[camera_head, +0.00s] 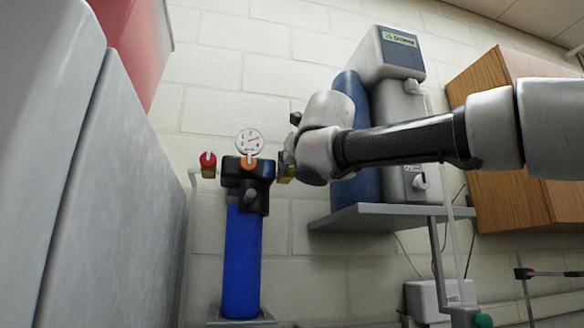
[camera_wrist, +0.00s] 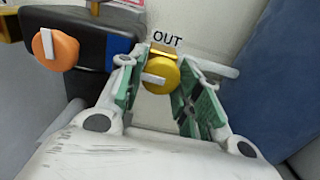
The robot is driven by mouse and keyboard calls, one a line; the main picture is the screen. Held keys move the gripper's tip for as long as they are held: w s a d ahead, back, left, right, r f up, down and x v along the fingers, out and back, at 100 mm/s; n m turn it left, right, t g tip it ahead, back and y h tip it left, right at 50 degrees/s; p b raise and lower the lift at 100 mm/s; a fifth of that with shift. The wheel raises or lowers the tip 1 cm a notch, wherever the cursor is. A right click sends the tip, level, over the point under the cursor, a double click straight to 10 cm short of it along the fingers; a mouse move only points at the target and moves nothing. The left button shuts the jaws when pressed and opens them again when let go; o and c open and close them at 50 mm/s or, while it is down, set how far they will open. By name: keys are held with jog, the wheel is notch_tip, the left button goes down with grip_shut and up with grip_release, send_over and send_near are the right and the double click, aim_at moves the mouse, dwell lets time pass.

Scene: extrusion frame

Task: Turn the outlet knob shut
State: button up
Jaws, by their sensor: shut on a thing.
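The outlet knob (camera_wrist: 164,72) is yellow with a white pointer bar and sits below an "OUT" label (camera_wrist: 167,38) in the wrist view. Its bar lies nearly level, tilted slightly. My gripper (camera_wrist: 160,88) has its green-padded fingers on both sides of the knob and is shut on it. In the head view my gripper (camera_head: 286,160) is at the right side of the black filter head (camera_head: 262,170), where it largely hides the knob; a bit of yellow shows there.
An orange knob (camera_head: 248,162) is on the black head, also in the wrist view (camera_wrist: 55,49). A red knob (camera_head: 208,159) is left of it and a gauge (camera_head: 250,141) above. A blue cylinder (camera_head: 242,258) hangs below. A shelf (camera_head: 390,214) with equipment stands close on the right.

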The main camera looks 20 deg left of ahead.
jog(key=shift+a+m, duration=0.1)
jog(key=shift+m, duration=8.7)
jog(key=o, duration=1)
jog(key=shift+r, duration=0.1)
